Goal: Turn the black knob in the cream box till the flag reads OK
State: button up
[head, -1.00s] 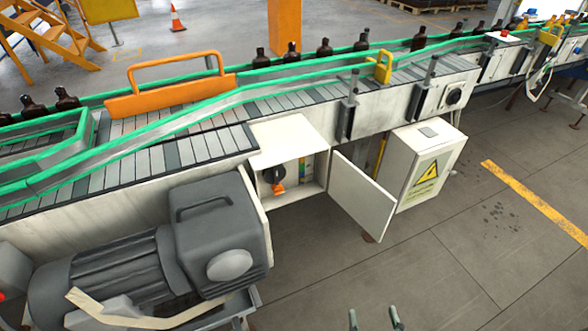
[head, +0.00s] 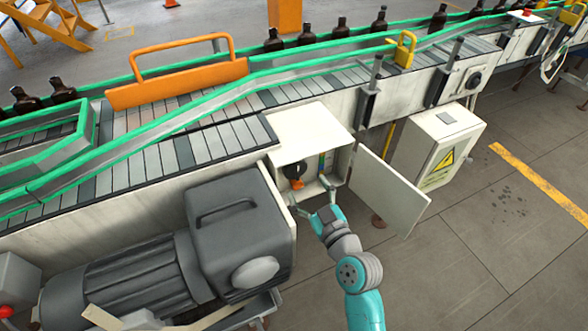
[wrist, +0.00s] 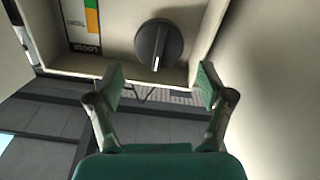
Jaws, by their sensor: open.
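The black knob (head: 294,169) is inside at the left; in the wrist view the round knob (wrist: 159,45) shows a pale line pointing down the picture. My gripper (head: 309,196) is at the box's open front with its fingers spread. In the wrist view my gripper (wrist: 161,84) has one finger each side below the knob, not touching it. A coloured strip (wrist: 91,17) with a label reading LOOSE, upside down, is left of the knob. An orange piece (head: 297,184) sits below the knob; I cannot read any flag.
The open door (head: 388,193) stands right of my gripper. A grey motor (head: 235,225) is close on the left. A cream cabinet (head: 437,150) with a warning sign stands beyond the door. The floor in front is clear.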

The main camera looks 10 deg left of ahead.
aim_at(298, 174)
jog(key=x, duration=0.7)
jog(key=shift+w, duration=0.15)
jog(key=c, duration=0.9)
